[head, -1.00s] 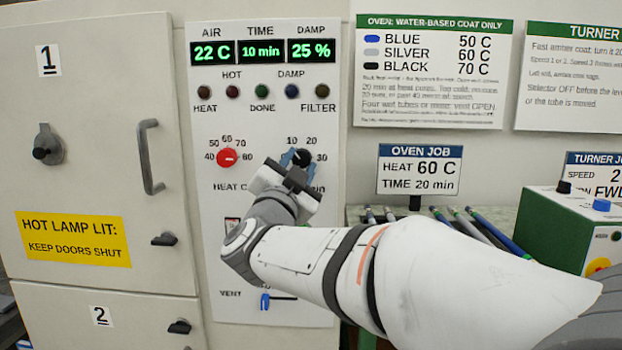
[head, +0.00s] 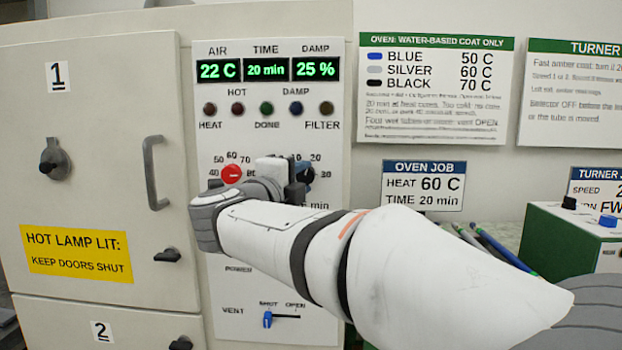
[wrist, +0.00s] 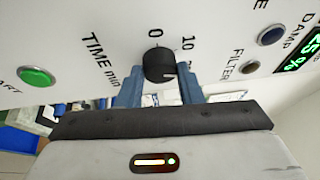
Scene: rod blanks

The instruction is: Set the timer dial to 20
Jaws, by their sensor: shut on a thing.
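The black timer dial (wrist: 159,64) is on the white oven panel (head: 225,255), with "0" and "10" of its scale showing in the wrist view. My gripper (wrist: 158,88) is shut on the dial, one blue finger on each side of it. The time display (head: 267,68) reads 20 min. The oven job card (head: 423,185) says heat 60 C, time 20 min.
The red heat dial (head: 231,174) sits just left of my gripper. The vent slider (head: 267,319) is below my arm, at the shut end. A green button (wrist: 37,76) shows left in the wrist view. A green turner box (head: 562,240) stands at right.

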